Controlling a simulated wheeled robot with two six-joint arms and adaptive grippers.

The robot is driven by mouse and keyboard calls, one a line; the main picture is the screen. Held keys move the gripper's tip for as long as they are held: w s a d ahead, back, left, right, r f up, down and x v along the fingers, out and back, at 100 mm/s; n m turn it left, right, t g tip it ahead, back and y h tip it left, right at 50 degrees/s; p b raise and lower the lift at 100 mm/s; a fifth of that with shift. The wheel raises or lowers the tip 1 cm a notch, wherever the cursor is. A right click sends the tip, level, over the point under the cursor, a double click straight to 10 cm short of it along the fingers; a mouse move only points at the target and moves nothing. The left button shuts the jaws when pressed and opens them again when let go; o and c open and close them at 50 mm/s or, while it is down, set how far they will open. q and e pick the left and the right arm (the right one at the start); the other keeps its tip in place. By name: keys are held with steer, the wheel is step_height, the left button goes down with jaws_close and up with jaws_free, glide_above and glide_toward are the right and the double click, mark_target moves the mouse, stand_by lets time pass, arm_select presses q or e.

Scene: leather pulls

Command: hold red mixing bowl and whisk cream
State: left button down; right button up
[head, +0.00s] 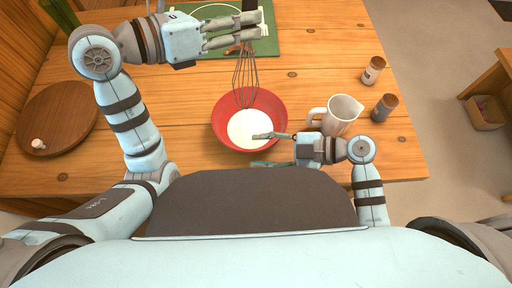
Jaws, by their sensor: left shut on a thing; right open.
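The red mixing bowl (274,107) stands on the wooden table near its front edge, with white cream (247,128) inside. My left gripper (259,27) is shut on the handle of the whisk (245,74), beyond the bowl. The whisk's wires hang toward me, and their end overlaps the bowl's far inside; I cannot tell whether they touch the cream. My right gripper (265,149) is open at the bowl's near right side. One finger overlaps the bowl's inside and the other lies nearer me; contact with the rim is unclear.
A white jug (342,112) stands close to the right of the bowl, by my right gripper. A green mat (268,44) lies at the back. A round wooden board (60,115) lies left.

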steer(key=shift+x, duration=1.05)
arm_select(q)
steer(key=shift+d, duration=0.1)
arm_select(e)
steer(key=shift+c, duration=0.2)
jaws_close()
arm_select(q)
steer(key=shift+f, duration=0.1)
